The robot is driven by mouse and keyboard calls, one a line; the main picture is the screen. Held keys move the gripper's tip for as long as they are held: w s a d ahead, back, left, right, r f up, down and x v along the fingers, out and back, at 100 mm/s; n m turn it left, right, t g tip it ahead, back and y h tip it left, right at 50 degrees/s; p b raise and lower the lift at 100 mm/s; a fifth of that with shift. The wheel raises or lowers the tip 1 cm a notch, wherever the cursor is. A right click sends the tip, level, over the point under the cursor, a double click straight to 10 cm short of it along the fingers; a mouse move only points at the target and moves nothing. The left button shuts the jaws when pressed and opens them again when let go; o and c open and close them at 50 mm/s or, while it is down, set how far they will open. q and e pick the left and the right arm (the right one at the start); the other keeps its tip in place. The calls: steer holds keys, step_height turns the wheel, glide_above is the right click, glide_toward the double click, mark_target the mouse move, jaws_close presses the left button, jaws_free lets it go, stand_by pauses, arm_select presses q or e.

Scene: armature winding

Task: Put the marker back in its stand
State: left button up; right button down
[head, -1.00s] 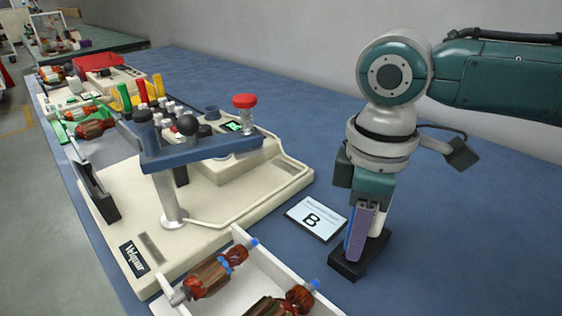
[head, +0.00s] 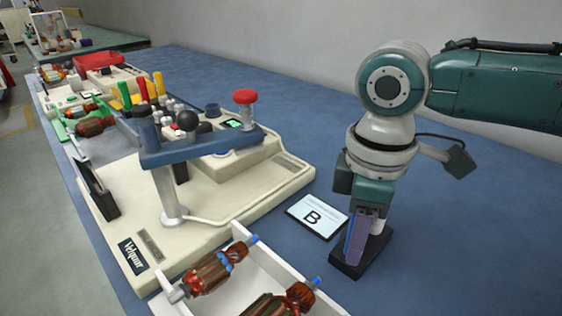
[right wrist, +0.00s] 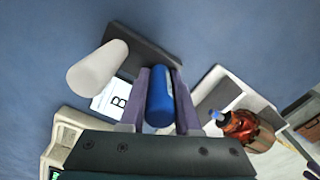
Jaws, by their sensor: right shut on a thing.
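The black stand (head: 347,270) sits on the blue table in front of the right arm. My right gripper (head: 357,245) points down over the stand, its purple fingers close to it. In the right wrist view the right gripper (right wrist: 160,95) is shut on the blue marker (right wrist: 158,100), with the dark stand (right wrist: 143,45) just beyond. In the head view the fingers hide most of the marker. I cannot tell whether its lower end is inside the stand. A pale cylinder (right wrist: 97,68) rises from the stand beside the gripper. My left gripper is not in view.
A card marked B (head: 317,216) lies left of the stand. A white tray (head: 276,262) with wound armatures stands in front of it. The winding machine (head: 215,195) with a blue arm and red knob fills the left. The blue table behind my arm is clear.

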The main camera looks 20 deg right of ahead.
steer(key=c, duration=0.5)
jaws_free()
steer(key=shift+c, duration=0.2)
step_height(320, 180, up, 9)
steer(key=shift+p, duration=1.15)
steer(key=shift+r, duration=0.5)
